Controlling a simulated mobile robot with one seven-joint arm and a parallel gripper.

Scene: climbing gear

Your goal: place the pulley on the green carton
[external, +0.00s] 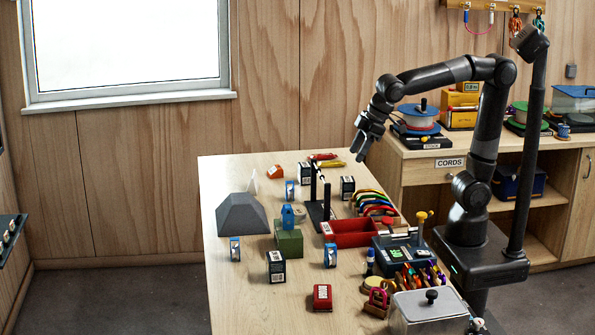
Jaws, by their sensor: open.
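The green carton (289,243) stands near the middle of the table. A blue piece with a narrow top (288,217) shows at its upper edge; I cannot tell whether it rests on the carton or stands behind it. Small blue-and-silver pieces that look like pulleys stand on the table: one (235,249) left of the carton, one (330,256) to its right, and one (290,190) farther back. I cannot tell which is the task's pulley. My gripper (360,152) is open and empty, high above the table's back right, well apart from the carton.
A red tray (352,240) lies right of the carton, with a black stand (326,205) behind. A grey block (241,217) is on the left. Black boxes (276,266), a red box (322,297) and a clear container (428,312) are nearer. The front left table is bare.

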